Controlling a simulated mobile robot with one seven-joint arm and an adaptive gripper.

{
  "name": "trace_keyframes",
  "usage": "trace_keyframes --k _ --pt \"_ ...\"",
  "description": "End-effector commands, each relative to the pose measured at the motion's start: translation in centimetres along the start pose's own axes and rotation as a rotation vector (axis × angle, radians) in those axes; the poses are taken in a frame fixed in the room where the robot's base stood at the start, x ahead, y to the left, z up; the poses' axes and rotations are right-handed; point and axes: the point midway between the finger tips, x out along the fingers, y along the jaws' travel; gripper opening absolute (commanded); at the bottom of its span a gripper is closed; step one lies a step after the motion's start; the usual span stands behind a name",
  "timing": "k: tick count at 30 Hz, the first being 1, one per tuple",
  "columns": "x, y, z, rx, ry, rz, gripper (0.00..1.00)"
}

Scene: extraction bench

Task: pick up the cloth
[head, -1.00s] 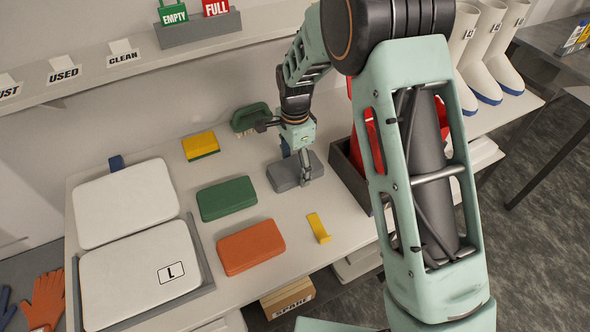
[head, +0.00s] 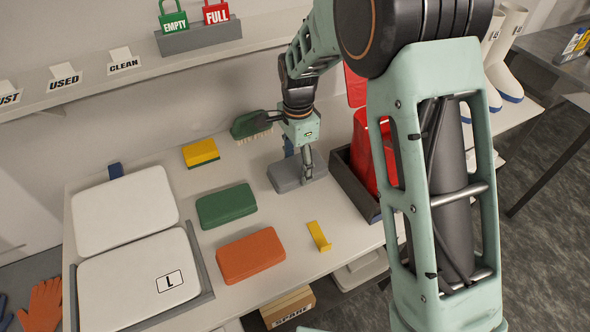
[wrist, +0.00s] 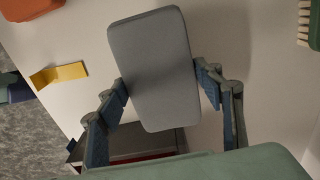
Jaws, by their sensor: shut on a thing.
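The grey cloth (head: 287,176), a flat pad with rounded corners, is at the back of the bench top. It also fills the middle of the wrist view (wrist: 155,65). My gripper (head: 306,168) is over it, fingers pointing down. In the wrist view my gripper (wrist: 163,85) has one finger against each long side of the cloth, shut on it. The cloth is at or very little above the bench; I cannot tell whether it still touches.
A green pad (head: 226,206), an orange pad (head: 250,256), a yellow sponge (head: 201,153) and a yellow bracket (head: 319,237) lie nearby. A green brush (head: 250,122) is behind. A dark tray (head: 350,185) with red items stands close right. White lidded boxes (head: 125,210) are left.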

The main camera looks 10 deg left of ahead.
Motion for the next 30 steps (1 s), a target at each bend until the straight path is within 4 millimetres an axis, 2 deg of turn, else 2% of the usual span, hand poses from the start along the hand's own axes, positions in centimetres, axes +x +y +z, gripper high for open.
trace_keyframes --k 8,12,19,24,30 --pt "-5.0 4.2 -0.5 0.002 0.001 -0.005 0.36" --pt "-6.0 7.1 -0.8 0.002 0.000 -0.004 0.36" --pt "-7.5 10.6 -1.1 0.001 0.000 -0.002 0.36" --pt "-8.2 12.1 -1.3 0.001 0.000 -0.003 0.36" --pt "-8.6 12.7 -1.4 0.001 0.000 -0.001 0.36"
